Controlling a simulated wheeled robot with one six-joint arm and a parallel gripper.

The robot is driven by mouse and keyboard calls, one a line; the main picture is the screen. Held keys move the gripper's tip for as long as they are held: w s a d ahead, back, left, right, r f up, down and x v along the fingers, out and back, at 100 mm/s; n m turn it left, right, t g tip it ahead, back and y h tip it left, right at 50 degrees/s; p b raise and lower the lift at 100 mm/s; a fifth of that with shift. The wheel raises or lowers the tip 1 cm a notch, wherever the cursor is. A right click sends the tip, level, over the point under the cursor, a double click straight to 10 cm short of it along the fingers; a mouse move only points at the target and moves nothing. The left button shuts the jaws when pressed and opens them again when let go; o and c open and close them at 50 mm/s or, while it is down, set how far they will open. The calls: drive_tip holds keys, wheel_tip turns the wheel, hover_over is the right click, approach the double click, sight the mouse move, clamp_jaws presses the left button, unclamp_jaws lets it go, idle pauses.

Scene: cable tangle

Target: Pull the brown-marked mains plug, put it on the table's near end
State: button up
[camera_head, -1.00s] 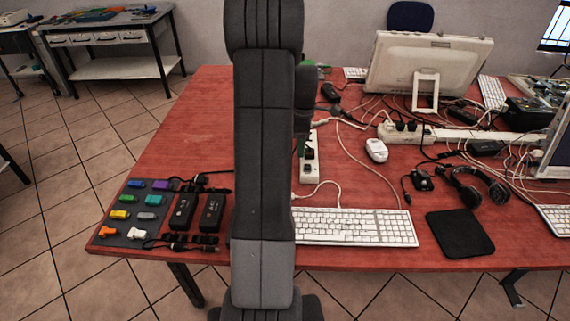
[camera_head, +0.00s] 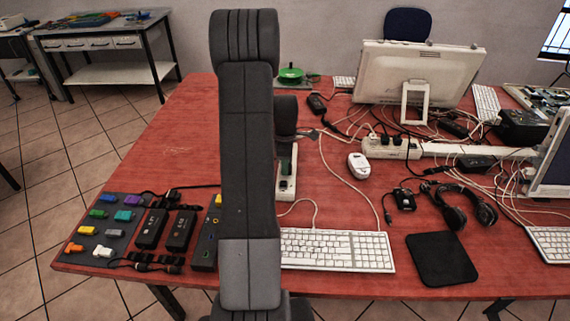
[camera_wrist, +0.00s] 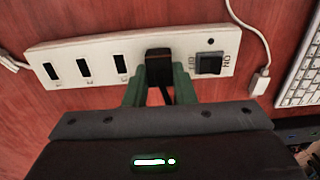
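A white power strip (camera_wrist: 105,68) lies on the red table; in the head view its near end (camera_head: 286,190) shows beside my arm. In the wrist view a black plug (camera_wrist: 158,62) sits in the strip's socket closest to the switch. In the head view a finger shows green over the strip, and my arm hides most of the gripper.
A rocker switch (camera_wrist: 209,63) sits right beside the fingers. A white cable (camera_wrist: 262,75) and a keyboard (camera_head: 335,250) lie close by. The near left end holds a grey mat (camera_head: 122,203) with coloured connectors, and black adapters (camera_head: 180,230). A mouse (camera_head: 358,165) lies to the right.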

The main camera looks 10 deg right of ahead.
clamp_jaws()
drive_tip(key=shift+r, duration=0.15)
drive_tip(key=shift+r+p, duration=0.95)
drive_tip(key=shift+r, duration=0.5)
